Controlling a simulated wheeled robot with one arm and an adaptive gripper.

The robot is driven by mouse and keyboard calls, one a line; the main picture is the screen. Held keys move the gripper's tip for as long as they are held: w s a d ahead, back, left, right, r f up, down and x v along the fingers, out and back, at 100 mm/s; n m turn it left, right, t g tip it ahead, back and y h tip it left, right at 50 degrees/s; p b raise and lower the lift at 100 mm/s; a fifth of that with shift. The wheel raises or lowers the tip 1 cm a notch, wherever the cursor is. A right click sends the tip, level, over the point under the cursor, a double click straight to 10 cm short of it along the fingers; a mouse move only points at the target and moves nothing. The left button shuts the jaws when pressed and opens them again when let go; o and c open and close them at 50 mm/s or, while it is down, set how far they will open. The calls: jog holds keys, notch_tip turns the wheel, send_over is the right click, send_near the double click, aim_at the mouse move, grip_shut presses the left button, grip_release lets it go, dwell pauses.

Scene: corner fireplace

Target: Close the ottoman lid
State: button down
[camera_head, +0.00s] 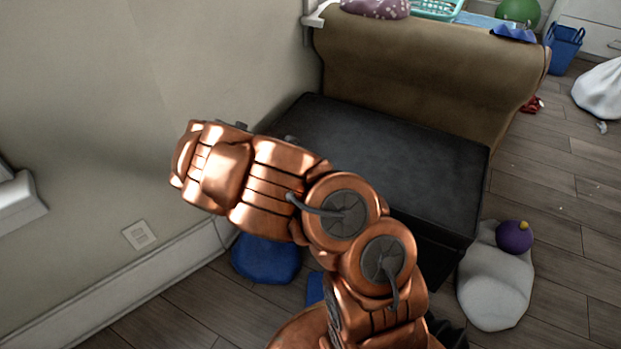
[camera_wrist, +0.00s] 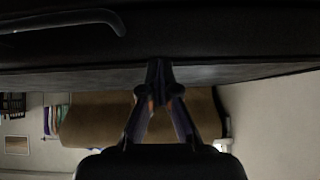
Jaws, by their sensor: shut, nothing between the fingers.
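The ottoman is a black box whose dark, flat-looking lid (camera_head: 410,150) shows behind my arm in the head view. A seam runs below the lid at the near right corner; my arm hides much of the front, so I cannot tell whether a gap is left. In the wrist view a dark surface with a paler grey strip (camera_wrist: 60,78) fills the top, probably the ottoman. My gripper (camera_wrist: 160,68) is shut and empty, its fingertips together at or very near that strip; contact is unclear. The gripper is mostly hidden behind my arm in the head view.
A brown upholstered piece (camera_head: 430,70) stands behind the ottoman, the wall (camera_head: 100,100) to its left. A blue cushion-like item (camera_head: 265,258) lies on the floor near my arm. A white sack (camera_head: 495,290) and purple ball (camera_head: 514,237) lie right.

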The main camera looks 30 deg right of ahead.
jog(key=shift+s+f, duration=0.25)
jog(key=shift+f, duration=0.2)
jog(key=shift+s+f, duration=0.2)
jog(key=shift+f, duration=0.25)
jog(key=shift+s+a+f, duration=0.1)
jog(key=shift+s, duration=0.05)
jog(key=s+a+p, duration=0.2)
jog(key=s+a, duration=0.2)
jog(key=a, duration=0.4)
jog(key=shift+a+f+g+p, duration=0.15)
jog(key=shift+f+g+p, duration=0.15)
